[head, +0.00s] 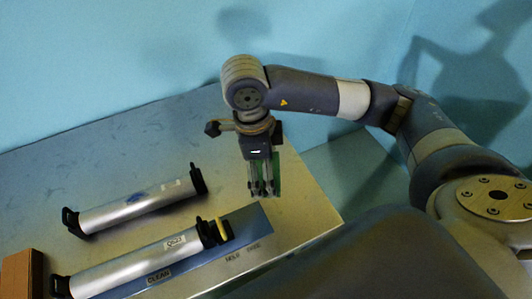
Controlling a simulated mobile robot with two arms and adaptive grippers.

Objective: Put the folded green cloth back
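The folded green cloth (277,174) shows as a narrow upright green strip at and just right of my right gripper's fingers. My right gripper (261,192) points down over the right part of the table, with its fingers close together on the cloth. The fingers hide part of the cloth. I cannot tell for sure whether its lower edge touches the table. My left gripper is not in view.
Two silver rollers, one farther back (130,211) and one nearer (135,264), lie between black end brackets on the grey table (110,150). A small yellow piece (223,230) is at the nearer roller's right end. A brown block (20,275) stands at left. The table's back left is clear.

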